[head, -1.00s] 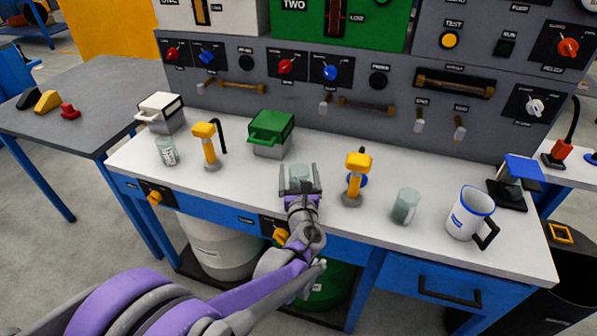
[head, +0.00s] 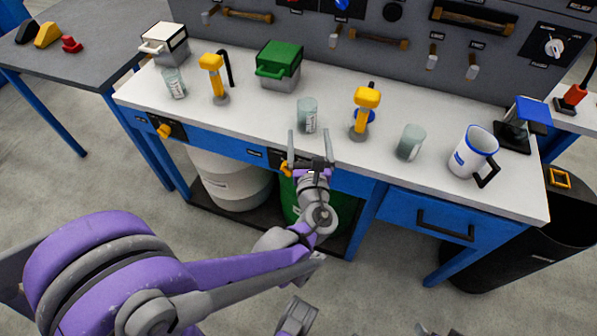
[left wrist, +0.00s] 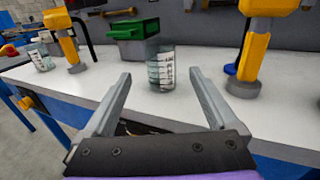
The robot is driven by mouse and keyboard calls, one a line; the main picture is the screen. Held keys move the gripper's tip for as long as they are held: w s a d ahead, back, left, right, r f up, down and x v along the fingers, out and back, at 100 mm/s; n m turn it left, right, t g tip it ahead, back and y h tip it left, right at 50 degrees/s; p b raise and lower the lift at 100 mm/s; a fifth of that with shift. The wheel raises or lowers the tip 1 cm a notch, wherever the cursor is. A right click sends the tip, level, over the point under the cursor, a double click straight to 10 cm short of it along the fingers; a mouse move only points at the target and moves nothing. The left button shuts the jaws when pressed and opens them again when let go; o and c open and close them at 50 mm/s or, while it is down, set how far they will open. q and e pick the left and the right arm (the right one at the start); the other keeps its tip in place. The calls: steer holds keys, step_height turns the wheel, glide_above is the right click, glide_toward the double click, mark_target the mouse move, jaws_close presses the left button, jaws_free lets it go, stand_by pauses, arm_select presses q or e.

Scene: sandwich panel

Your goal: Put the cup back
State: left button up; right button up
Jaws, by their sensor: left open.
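A small clear glass cup (head: 307,115) with printed marks stands upright on the white bench top, near its middle. It also shows in the left wrist view (left wrist: 161,70), beyond my fingers and in line with the gap between them. My left gripper (head: 308,139) is open and empty at the bench's front edge, just in front of this cup and apart from it. Similar glass cups stand at the left (head: 174,84) and to the right (head: 411,143). A white mug (head: 471,151) with a blue rim stands farther right.
A yellow-headed fixture (head: 365,103) stands right of the middle cup, and another (head: 211,72) stands to the left. A green box (head: 279,60) is behind the cup. The grey control panel (head: 300,38) closes the back. The front strip of bench is mostly clear.

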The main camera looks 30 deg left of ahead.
arm_select(q)
steer(key=s+a+f+n+g+h, duration=0.25)
steer(key=s+f+n+g, duration=0.6)
steer(key=n, duration=0.65)
steer(key=s+d+f+n+g+h, duration=0.1)
steer(key=s+d+f+n+h, duration=0.2)
steer(key=s+d+n+h, duration=0.5)
steer(key=s+d+n, duration=0.3)
steer(key=s+n, duration=0.1)
steer(key=n, duration=0.1)
steer(key=shift+s+d+n+g, duration=0.3)
steer(key=shift+s+d+g, duration=0.05)
steer(key=shift+s+d, duration=0.05)
